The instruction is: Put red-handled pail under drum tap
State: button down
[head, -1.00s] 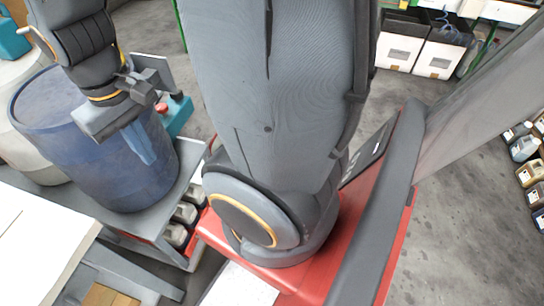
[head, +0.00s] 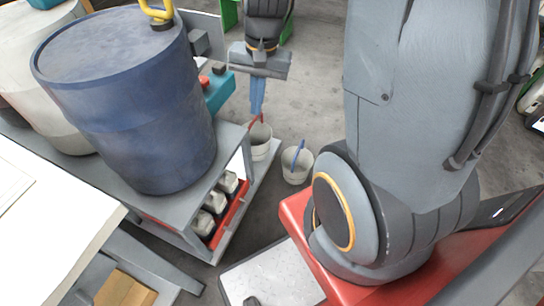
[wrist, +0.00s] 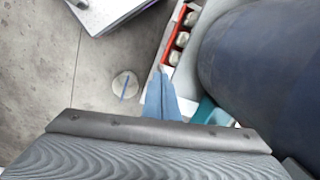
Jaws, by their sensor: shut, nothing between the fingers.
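The red-handled pail (head: 261,147) is white with its red handle raised, by the right end of the drum cart; I cannot tell whether it stands on the low ledge or the floor. My gripper (head: 257,110) is shut and empty, its blue fingers pointing down just above the red handle; contact is unclear. In the wrist view the fingers (wrist: 163,80) hide most of that pail.
A blue-handled pail (head: 297,168) stands on the floor close to the right. A teal container (head: 219,92) is beside the drum. Small bottles (head: 215,203) fill a red tray on the cart. A white table (head: 50,210) is front left. Floor beyond the pails is clear.

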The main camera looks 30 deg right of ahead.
jog(key=w+d+f+m+t+b, duration=0.1)
jog(key=w+d+f+m+b, duration=0.6)
jog(key=f, duration=0.9)
jog(key=w+d+f+m+b, duration=0.5)
jog(key=d+f+m+b, duration=0.3)
jog(key=f, duration=0.7)
jog(key=w+d+f+m+t+b, duration=0.1)
jog(key=w+d+f+m+b, duration=0.45)
jog(key=f+b, duration=0.75)
jog(key=b+x, duration=0.1)
jog(key=x, duration=0.3)
jog(key=w+a+b+x, duration=0.1)
jog(key=x, duration=0.3)
jog(key=b+x, duration=0.1)
jog(key=x, duration=0.4)
jog(key=shift+w+a+r, duration=0.2)
jog(key=shift+w+a, duration=0.15)
jog(key=shift+a, duration=0.05)
jog(key=shift+w+a+r, duration=0.15)
jog(key=shift+w+a, duration=0.1)
jog(key=shift+w, duration=0.1)
